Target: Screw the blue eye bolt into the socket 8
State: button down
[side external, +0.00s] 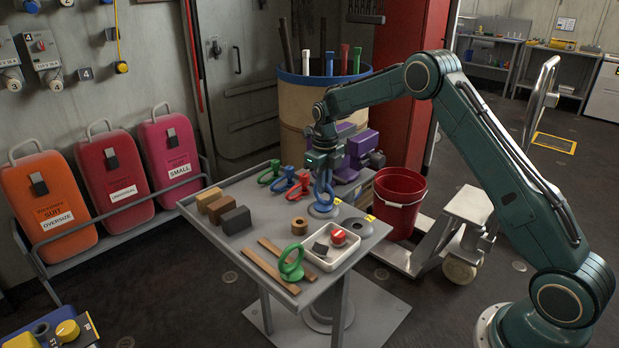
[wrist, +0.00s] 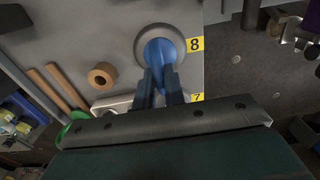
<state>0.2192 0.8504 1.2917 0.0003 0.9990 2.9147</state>
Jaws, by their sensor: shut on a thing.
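The blue eye bolt (side external: 324,188) stands upright below my gripper (side external: 323,170), which is shut on its ring. Its lower end is at the round grey socket (side external: 323,210) near the table's far right edge. In the wrist view the blue eye bolt (wrist: 160,54) sits between my fingers (wrist: 160,88), within the outline of the grey socket ring (wrist: 176,36). A yellow label 8 (wrist: 195,44) is beside that socket. How deep the bolt sits cannot be told, because my gripper and the bolt hide the socket opening.
A yellow label 7 (wrist: 197,97) marks a place nearer the camera.

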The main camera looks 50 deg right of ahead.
jog(key=shift+f, duration=0.15)
jog(key=c, duration=1.4)
grip_release()
notch_tip(320, 180, up, 14)
jog(key=shift+f, duration=0.1)
jog(key=shift+a+r, duration=0.1)
jog(key=shift+r, duration=0.1)
